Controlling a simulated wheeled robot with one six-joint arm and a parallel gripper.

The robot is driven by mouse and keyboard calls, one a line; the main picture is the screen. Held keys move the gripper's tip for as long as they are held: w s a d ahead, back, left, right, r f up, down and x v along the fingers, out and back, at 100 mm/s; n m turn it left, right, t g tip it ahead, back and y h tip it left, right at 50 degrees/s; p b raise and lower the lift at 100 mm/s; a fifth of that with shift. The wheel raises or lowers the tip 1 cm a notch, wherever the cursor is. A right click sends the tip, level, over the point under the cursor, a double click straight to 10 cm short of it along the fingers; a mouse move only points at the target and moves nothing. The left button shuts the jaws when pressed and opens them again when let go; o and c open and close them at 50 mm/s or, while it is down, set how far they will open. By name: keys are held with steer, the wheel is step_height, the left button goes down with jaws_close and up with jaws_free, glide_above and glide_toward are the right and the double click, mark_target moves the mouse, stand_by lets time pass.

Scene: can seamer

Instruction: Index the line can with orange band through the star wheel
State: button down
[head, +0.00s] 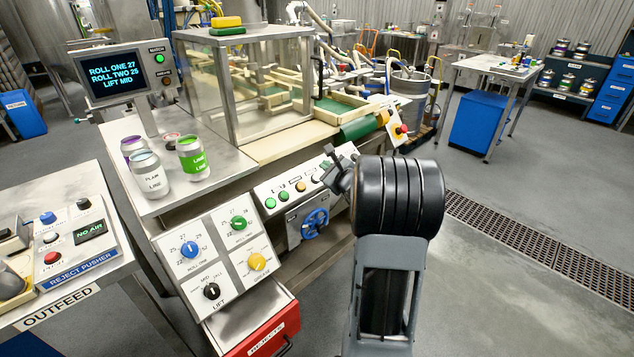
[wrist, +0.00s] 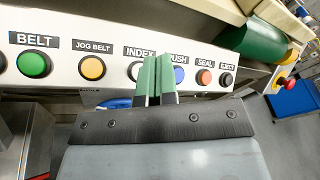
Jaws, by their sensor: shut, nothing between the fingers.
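My gripper (wrist: 155,82) is shut and empty, its two green fingers side by side in front of the button panel (wrist: 60,86). In the head view my gripper (head: 335,172) is at the panel's right end. A green-band LINE can (head: 193,160), a PLAIN LINE can (head: 149,175) and a purple-marked can (head: 131,147) stand on the steel table. I make out no orange band or star wheel.
The panel also has BELT (wrist: 33,64), JOG BELT (wrist: 92,68), SEAL (wrist: 204,77) and EJECT (wrist: 226,79) buttons. A knob panel (head: 219,250), blue handwheel (head: 314,222) and red rejects drawer (head: 265,330) sit below. A clear guard (head: 250,85) stands behind. The screen (head: 116,76) reads ROLL ONE 27, ROLL TWO 25, LIFT MID.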

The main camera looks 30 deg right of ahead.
mark_target(317, 178)
steer(key=shift+w+a+f+b, duration=0.15)
steer(key=shift+w+f+b, duration=0.45)
steer(key=shift+f+b, duration=0.2)
steer(key=shift+w+a+f+b, duration=0.1)
steer(key=shift+w+f+b, duration=0.55)
steer(key=shift+f, duration=0.15)
